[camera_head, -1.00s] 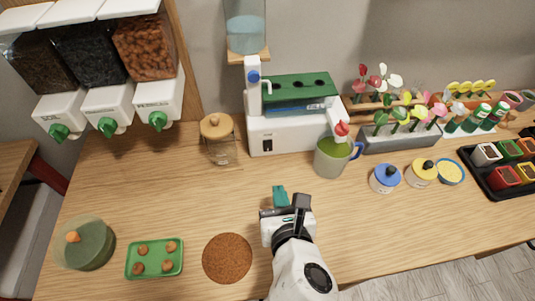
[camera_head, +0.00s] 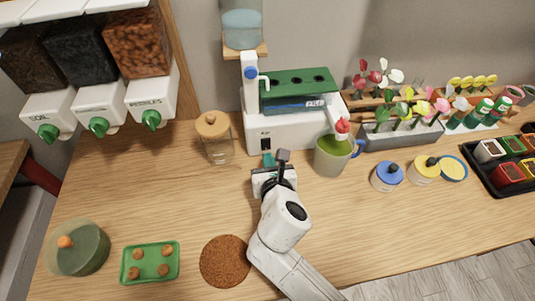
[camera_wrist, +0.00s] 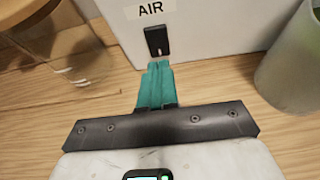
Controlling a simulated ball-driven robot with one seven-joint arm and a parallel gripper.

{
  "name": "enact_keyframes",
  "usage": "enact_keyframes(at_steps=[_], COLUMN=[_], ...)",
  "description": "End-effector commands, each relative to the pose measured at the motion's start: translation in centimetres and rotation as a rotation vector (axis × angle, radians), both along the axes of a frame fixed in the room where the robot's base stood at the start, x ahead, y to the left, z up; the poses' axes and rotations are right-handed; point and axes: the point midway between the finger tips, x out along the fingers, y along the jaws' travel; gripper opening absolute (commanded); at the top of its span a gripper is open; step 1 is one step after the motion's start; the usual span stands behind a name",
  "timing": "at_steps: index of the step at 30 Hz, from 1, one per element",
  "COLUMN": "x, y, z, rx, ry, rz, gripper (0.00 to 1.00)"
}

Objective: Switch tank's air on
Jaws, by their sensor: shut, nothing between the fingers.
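The white tank unit (camera_head: 290,132) with a green top stands at the back middle of the table. Its black air switch (camera_head: 266,143) is on the lower left of the front face. In the wrist view the switch (camera_wrist: 157,41) sits under an "AIR" label (camera_wrist: 150,10), with a small light-coloured tip at its lower end. My gripper (camera_head: 268,160) is shut and empty, its teal fingers pointing at the unit's front. In the wrist view the fingertips (camera_wrist: 157,68) are just below the switch; I cannot tell whether they touch it.
A glass jar with a wooden lid (camera_head: 215,138) stands left of my gripper. A cork mat (camera_head: 225,261) and green tray (camera_head: 150,263) lie in front. The table's left middle is clear.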

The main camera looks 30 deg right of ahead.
Motion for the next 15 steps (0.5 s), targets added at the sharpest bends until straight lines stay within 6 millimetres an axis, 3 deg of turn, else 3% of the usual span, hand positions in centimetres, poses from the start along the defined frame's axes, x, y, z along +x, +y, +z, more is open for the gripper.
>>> enact_keyframes(at_steps=[6,15], x=[1.7,1.8], y=[-0.6,-0.6], z=[-0.2,-0.2], rx=[-0.002,-0.001], ry=[0.001,0.0], rz=[-0.001,-0.001], gripper=[0.0,0.0])
